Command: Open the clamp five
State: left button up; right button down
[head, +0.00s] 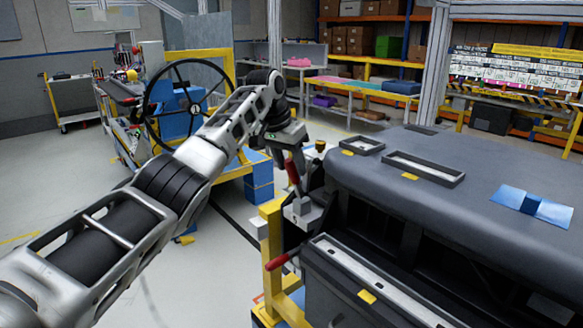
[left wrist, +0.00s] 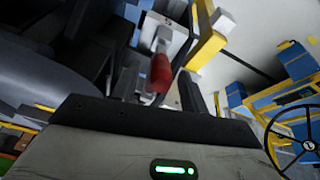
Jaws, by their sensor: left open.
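A toggle clamp with a red handle (head: 292,172) is mounted at the left end of the dark dashboard module (head: 480,170). Its handle stands roughly upright in the head view. My left gripper (head: 290,155) is at the top of this handle. In the left wrist view, the red handle (left wrist: 161,73) lies between the two dark fingers of my left gripper (left wrist: 158,88), which are apart. I cannot tell whether they touch it. A second red handle (head: 280,260) sticks out lower, near the yellow frame. No clamp number is readable. My right gripper is not in view.
A yellow support post (head: 273,265) stands beside the clamp. A black steering wheel (head: 190,62) on a yellow stand with blue boxes is behind my left arm. Shelves (head: 365,62) line the back. Open floor lies on the left.

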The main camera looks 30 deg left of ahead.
pick_arm(q)
jog(key=b+v, duration=0.1)
jog(key=v, duration=1.3)
jog(key=shift+s+r, duration=0.2)
jog(key=shift+r, duration=0.1)
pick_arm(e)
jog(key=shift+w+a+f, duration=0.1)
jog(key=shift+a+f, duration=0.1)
pick_arm(q)
jog(key=shift+f, duration=0.1)
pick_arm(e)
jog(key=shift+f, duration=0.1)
